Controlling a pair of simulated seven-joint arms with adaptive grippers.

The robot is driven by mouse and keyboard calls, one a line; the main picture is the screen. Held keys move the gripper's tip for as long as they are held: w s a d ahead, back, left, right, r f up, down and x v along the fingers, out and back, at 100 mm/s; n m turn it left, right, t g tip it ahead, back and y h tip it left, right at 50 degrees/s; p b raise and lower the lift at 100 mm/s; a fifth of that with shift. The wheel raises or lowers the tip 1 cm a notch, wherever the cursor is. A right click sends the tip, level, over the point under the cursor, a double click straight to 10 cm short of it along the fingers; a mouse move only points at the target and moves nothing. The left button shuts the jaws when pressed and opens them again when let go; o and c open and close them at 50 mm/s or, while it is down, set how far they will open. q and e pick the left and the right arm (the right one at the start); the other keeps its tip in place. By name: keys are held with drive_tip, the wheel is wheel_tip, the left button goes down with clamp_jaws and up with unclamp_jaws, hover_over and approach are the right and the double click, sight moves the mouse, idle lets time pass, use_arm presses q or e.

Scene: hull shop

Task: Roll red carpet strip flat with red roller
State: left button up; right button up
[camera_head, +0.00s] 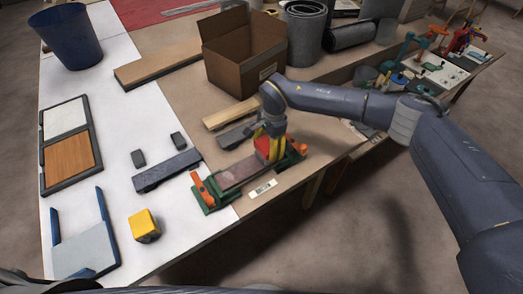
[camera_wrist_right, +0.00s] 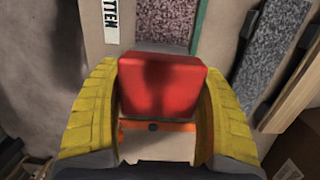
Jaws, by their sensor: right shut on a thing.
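My right gripper (camera_head: 266,152) has yellow fingers and is shut on the red roller (camera_head: 262,146), at the far end of a green fixture. In the right wrist view the red roller (camera_wrist_right: 160,86) sits between both yellow fingers of the gripper (camera_wrist_right: 158,100); its face looks like a plain block. A dull reddish strip (camera_head: 238,173), which looks like the carpet strip, lies in the fixture between two green end clamps with orange handles (camera_head: 203,190). The gripper hides its far end. I cannot tell whether the roller touches the strip. My left gripper is not in view.
A dark grey bar (camera_head: 167,171) and two small dark blocks lie left of the fixture. A yellow cube (camera_head: 144,225) is nearer. A cardboard box (camera_head: 243,52) and wooden planks (camera_head: 160,66) stand behind. A white label (camera_head: 263,188) lies at the fixture's right side, near the table edge.

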drive_tip(key=shift+w+d, duration=0.4)
drive_tip(key=shift+d, duration=0.25)
drive_tip(key=shift+s+a, duration=1.7)
drive_tip(key=shift+a, duration=0.55)
drive_tip(key=shift+s+a, duration=1.65)
drive_tip(key=shift+a, duration=0.65)
drive_tip(key=shift+s+a, duration=1.7)
drive_tip(key=shift+a, duration=0.55)
wheel_tip(320, 180, up, 9)
drive_tip(key=shift+w, duration=0.1)
